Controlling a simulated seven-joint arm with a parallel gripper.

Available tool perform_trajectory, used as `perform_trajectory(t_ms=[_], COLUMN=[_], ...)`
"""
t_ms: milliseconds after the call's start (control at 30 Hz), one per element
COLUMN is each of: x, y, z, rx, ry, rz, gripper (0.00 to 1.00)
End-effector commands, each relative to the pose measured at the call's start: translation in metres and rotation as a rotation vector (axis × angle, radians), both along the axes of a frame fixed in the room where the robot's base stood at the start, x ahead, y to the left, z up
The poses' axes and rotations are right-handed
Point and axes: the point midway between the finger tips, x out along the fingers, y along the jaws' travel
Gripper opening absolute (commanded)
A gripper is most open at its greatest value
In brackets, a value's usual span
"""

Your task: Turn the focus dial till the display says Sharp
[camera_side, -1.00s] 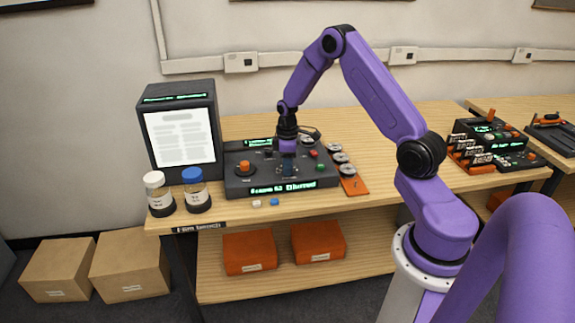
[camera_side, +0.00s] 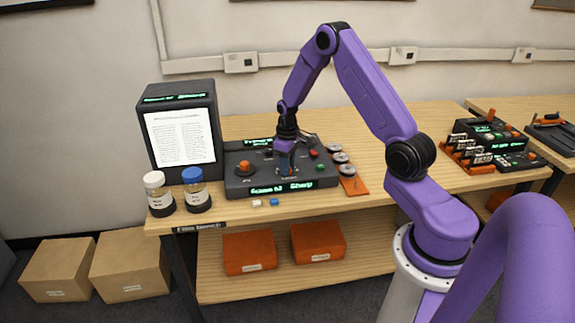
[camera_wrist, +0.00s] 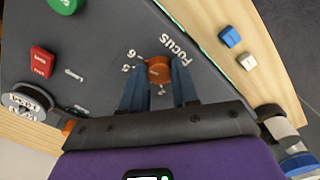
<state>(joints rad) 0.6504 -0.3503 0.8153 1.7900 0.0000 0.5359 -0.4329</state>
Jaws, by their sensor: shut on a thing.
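The dark control panel (camera_side: 240,183) sits on the wooden bench. Its orange focus dial (camera_wrist: 159,70) shows in the wrist view beside the printed word Focus and some numerals. My gripper (camera_wrist: 158,88) is shut on the dial, one blue finger on each side. In the side view my gripper (camera_side: 286,168) points down at the panel and hides most of the dial. The front display (camera_side: 281,188) shows green text that appears to end in "Sharp". The reader screen (camera_side: 180,136) shows a page with crisp, fine lines of text.
Another orange knob (camera_side: 245,167) stands at the panel's left. A white-capped jar (camera_side: 158,194) and a blue-capped jar (camera_side: 195,190) stand at the bench's left front. Film reels (camera_side: 341,158) lie right of the panel. A green button (camera_wrist: 63,5) and red button (camera_wrist: 42,61) are near my gripper.

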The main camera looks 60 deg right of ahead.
Motion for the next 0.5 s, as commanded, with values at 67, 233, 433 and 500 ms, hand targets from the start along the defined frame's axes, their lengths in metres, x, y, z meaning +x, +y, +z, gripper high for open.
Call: perform_trajectory(t_ms=[67,233,433,500], x=[-0.0004,-0.0005,-0.0006,-0.0005], y=[-0.0002,-0.0002,-0.0002,-0.0002], z=[0.0002,0.0001,0.0001,0.0001], rx=[0.000,0.000,0.001,0.000], ry=[0.001,0.001,0.002,0.001], rz=[-0.004,-0.004,-0.003,-0.003], gripper=[0.00,0.00,0.55,0.55])
